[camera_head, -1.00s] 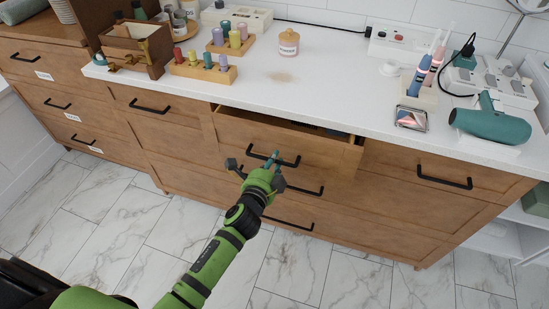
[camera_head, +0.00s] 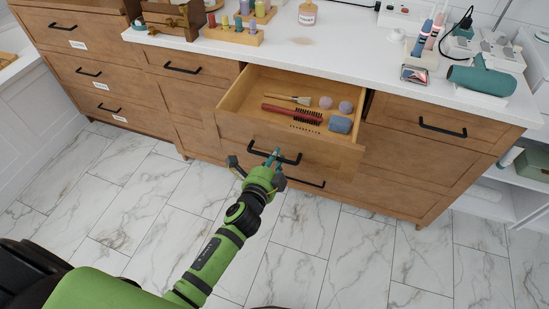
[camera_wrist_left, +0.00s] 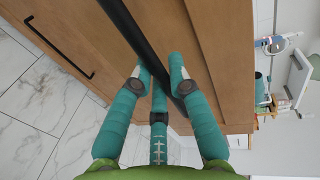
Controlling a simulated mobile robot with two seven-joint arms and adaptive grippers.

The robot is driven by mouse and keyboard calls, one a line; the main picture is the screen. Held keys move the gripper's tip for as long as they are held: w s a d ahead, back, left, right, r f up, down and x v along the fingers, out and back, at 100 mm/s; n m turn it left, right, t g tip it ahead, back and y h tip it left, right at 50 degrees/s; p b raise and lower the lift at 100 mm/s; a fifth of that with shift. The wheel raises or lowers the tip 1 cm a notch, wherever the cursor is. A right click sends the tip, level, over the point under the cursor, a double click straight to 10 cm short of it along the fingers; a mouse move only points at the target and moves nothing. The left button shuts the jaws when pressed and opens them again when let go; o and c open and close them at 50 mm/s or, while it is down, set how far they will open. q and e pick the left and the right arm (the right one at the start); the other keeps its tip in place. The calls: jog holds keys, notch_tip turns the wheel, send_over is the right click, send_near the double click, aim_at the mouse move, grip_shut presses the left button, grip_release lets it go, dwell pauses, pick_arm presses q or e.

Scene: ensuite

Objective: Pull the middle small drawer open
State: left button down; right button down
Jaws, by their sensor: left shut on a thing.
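The middle small drawer (camera_head: 235,126) of the wooden cabinet stands pulled well out. A red brush (camera_head: 291,113), a thin wooden-handled brush, two round puffs and a blue-grey item (camera_head: 340,124) lie inside. Its black bar handle (camera_head: 290,157) is on the front. In the left wrist view, the teal fingers (camera_wrist_left: 160,85) sit around the black bar (camera_wrist_left: 140,40), close to the wooden front. My right gripper is in neither view.
Closed drawers flank the open one, with handles at left (camera_head: 182,69) and right (camera_head: 442,128). The marble-tiled floor (camera_head: 130,190) in front is clear.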

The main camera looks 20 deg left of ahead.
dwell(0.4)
pick_arm(q)
jog(key=c, duration=1.2)
grip_release()
jog(key=shift+o, duration=0.2)
jog(key=shift+s, duration=0.1)
jog(key=s+r, duration=0.2)
jog(key=s, duration=0.9)
jog(key=shift+s+a+r, duration=0.2)
jog(key=shift+s, duration=0.15)
